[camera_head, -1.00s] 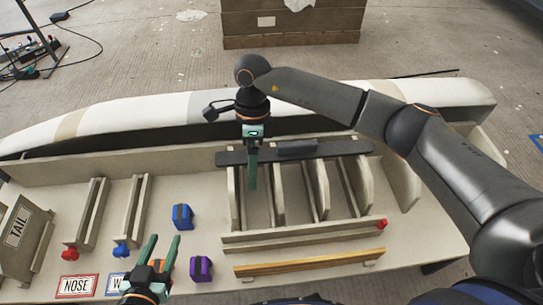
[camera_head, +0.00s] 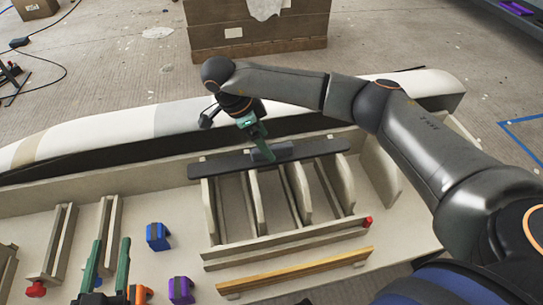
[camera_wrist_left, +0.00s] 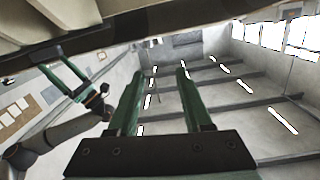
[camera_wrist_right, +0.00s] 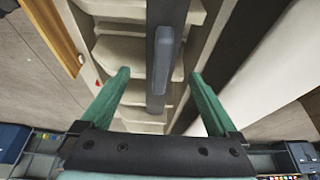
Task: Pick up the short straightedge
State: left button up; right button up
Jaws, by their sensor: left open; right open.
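The straightedge (camera_head: 222,165) appears to be the dark grey bar with a raised grip block (camera_head: 272,152). It lies across the tops of the upright ribs in the mould frame. My right gripper (camera_head: 264,152) is at the grip block. In the right wrist view, the straightedge (camera_wrist_right: 158,85) passes between the two open, spread green fingers of my right gripper (camera_wrist_right: 158,75), with gaps on both sides. My left gripper (camera_head: 111,241) is open and empty at the lower left of the head view. Its fingers (camera_wrist_left: 157,72) point at open room in the left wrist view.
A yellow wooden strip (camera_head: 295,272) lies in front of the frame. Blue (camera_head: 157,237) and purple (camera_head: 180,290) blocks sit left of it. A long white mould (camera_head: 130,128) runs behind. A wooden crate (camera_head: 258,42) stands on the floor beyond.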

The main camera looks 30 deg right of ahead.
aim_at(270, 147)
jog(key=b+x, duration=0.1)
jog(key=x, duration=0.3)
jog(key=shift+d+f, duration=0.2)
jog(key=shift+f, duration=0.15)
pick_arm(q)
notch_tip(270, 147, up, 6)
jog(key=shift+d+f+m+t+h, duration=0.15)
jog(key=shift+m+t+h, duration=0.5)
jog(key=shift+t, duration=0.45)
pick_arm(e)
jog(key=shift+c, duration=0.2)
grip_shut()
jog(key=shift+w, duration=0.1)
